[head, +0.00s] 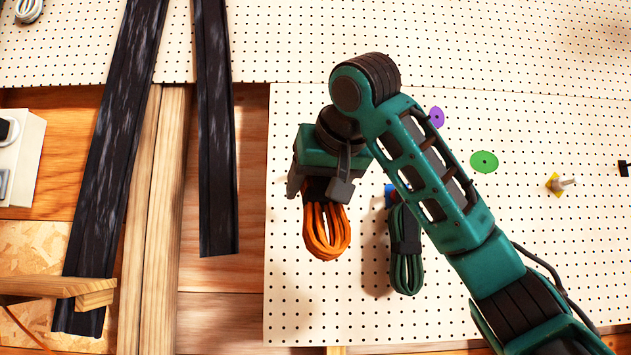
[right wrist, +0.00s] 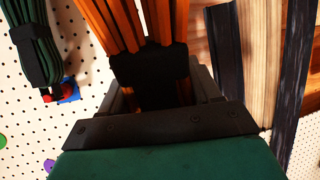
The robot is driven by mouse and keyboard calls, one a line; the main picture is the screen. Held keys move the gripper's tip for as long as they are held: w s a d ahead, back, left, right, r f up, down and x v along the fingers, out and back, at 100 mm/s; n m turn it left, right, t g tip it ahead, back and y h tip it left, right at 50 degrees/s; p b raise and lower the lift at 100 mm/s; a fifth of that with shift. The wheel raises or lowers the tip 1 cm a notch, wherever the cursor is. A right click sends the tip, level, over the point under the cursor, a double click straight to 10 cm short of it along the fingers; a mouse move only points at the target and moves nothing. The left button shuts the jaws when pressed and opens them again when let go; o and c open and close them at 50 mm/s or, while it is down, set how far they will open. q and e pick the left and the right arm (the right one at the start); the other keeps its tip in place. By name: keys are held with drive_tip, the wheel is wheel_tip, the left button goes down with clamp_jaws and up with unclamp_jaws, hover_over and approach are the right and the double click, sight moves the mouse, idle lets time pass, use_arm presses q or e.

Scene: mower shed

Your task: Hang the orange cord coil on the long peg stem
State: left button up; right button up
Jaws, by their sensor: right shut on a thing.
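The orange cord coil (head: 326,232) hangs below my right gripper (head: 322,190), in front of the pegboard's left part. The gripper is shut on the coil's black wrap, which shows in the right wrist view with the orange loops (right wrist: 112,20) above it. The coil is on no peg. A pale peg stem (head: 568,183) juts from a yellow square plate (head: 553,181) at the right of the head view. A purple disc (head: 437,117) and a green disc (head: 484,161) are left of it; any stems there are not clear. My left gripper is not in view.
A dark green cord coil (head: 405,255) hangs at a blue plate (head: 389,196), just right of the orange coil. The pegboard (head: 500,270) is bare below the yellow plate. Dark strips (head: 215,150) and timber posts (head: 165,200) stand left.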

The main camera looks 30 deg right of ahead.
use_arm(q)
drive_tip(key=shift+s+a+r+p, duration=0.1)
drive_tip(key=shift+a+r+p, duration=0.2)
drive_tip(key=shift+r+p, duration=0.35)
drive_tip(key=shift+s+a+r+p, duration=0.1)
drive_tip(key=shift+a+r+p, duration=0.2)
drive_tip(key=shift+p, duration=0.65)
use_arm(e)
drive_tip(key=w+d, duration=0.4)
drive_tip(key=w, duration=0.3)
drive_tip(key=shift+d+f, duration=0.2)
drive_tip(key=shift+f, duration=0.15)
drive_tip(key=shift+w, duration=0.1)
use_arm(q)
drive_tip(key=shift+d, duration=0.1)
use_arm(e)
drive_tip(key=o, duration=1.1)
drive_tip(key=shift+o, duration=1.2)
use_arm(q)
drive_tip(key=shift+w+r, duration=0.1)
use_arm(e)
drive_tip(key=shift+f, duration=0.1)
